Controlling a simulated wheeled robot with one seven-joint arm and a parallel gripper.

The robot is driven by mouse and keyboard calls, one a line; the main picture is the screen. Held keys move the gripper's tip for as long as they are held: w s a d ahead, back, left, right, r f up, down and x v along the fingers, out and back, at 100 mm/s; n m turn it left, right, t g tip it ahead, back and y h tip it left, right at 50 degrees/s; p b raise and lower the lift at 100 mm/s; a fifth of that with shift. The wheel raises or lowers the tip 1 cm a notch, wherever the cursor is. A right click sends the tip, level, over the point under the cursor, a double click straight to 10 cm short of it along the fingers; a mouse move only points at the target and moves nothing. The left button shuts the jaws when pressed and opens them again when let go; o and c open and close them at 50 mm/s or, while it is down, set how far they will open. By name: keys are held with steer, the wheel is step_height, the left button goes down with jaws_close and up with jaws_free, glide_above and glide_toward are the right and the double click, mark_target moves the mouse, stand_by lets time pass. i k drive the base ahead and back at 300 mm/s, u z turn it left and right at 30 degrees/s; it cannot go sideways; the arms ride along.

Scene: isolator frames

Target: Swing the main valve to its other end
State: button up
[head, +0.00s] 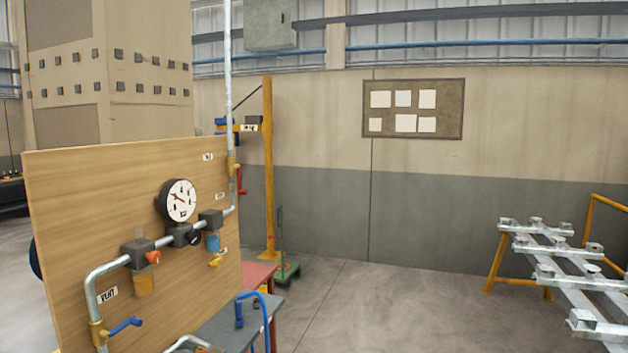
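A wooden panel (75,240) on the left carries grey pipework with several valves. A red-handled valve (241,184) sits on the vertical pipe at the panel's right edge, its handle hanging down along the pipe. A blue-handled valve (126,327) sits on the pipe at the lower left, its lever pointing out to the right, near a label reading like VENT (107,294). The labels are too small to tell which is the main valve. My gripper is not in view.
A round pressure gauge (180,200) stands above the pipe. A grey bench top (225,325) with a blue hose (267,318) projects at the panel's front. A metal rack (560,265) stands at right. The floor between (380,310) is clear.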

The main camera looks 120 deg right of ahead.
mark_target(241, 191)
steer(key=z, duration=4.65)
steer(key=i, duration=2.05)
steer(key=u, duration=3.05)
